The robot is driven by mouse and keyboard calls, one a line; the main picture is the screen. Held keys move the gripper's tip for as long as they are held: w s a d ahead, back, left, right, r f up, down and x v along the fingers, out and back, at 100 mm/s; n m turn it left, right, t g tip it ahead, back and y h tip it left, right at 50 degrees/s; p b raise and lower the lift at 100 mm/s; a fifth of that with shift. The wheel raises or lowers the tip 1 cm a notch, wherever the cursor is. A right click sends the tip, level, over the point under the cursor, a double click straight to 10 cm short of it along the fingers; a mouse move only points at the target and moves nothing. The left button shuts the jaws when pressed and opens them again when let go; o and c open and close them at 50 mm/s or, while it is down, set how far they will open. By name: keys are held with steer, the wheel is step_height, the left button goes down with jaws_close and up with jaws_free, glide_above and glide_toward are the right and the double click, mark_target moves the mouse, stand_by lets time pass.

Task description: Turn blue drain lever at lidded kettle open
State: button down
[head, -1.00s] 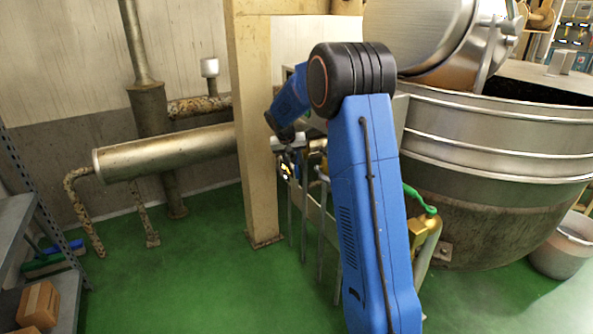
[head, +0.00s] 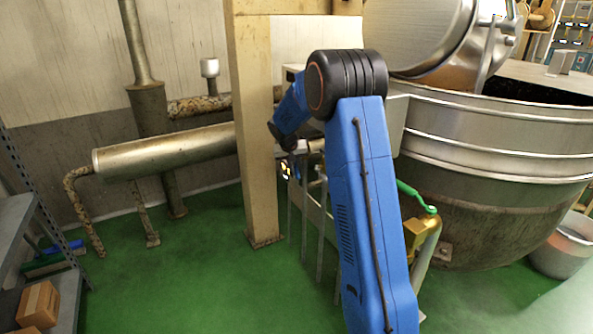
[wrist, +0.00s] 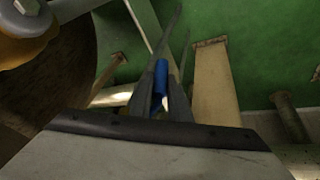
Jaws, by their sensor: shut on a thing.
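A blue lever (wrist: 161,76) shows in the wrist view between the two dark fingers of my gripper (wrist: 167,84). The fingers are shut on its handle. In the head view my arm covers the lever and most of the gripper, so I cannot tell the lever's angle to its pipe. The large steel kettle (head: 490,150) stands at the right in the head view, with a tilted, shiny lid (head: 418,32) above it.
A green lever (head: 417,197) on a brass valve (head: 421,230) sits low by the kettle, close to my arm. A beige post (head: 255,130) stands left of my arm, with thin upright legs beside it. A horizontal tank (head: 165,153) lies farther left. Green floor (head: 190,270) is clear at front left.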

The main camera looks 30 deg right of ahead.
steer(key=shift+w+f+t, duration=0.15)
steer(key=shift+w+t, duration=0.45)
steer(key=shift+t, duration=0.5)
steer(key=shift+w+m+t, duration=0.4)
steer(key=shift+w+t, duration=0.15)
steer(key=shift+t, duration=0.15)
steer(key=c, duration=1.7)
jaws_free()
steer(key=shift+o, duration=0.2)
steer(key=v, duration=1.7)
steer(key=shift+s, duration=0.2)
steer(key=shift+a, duration=0.1)
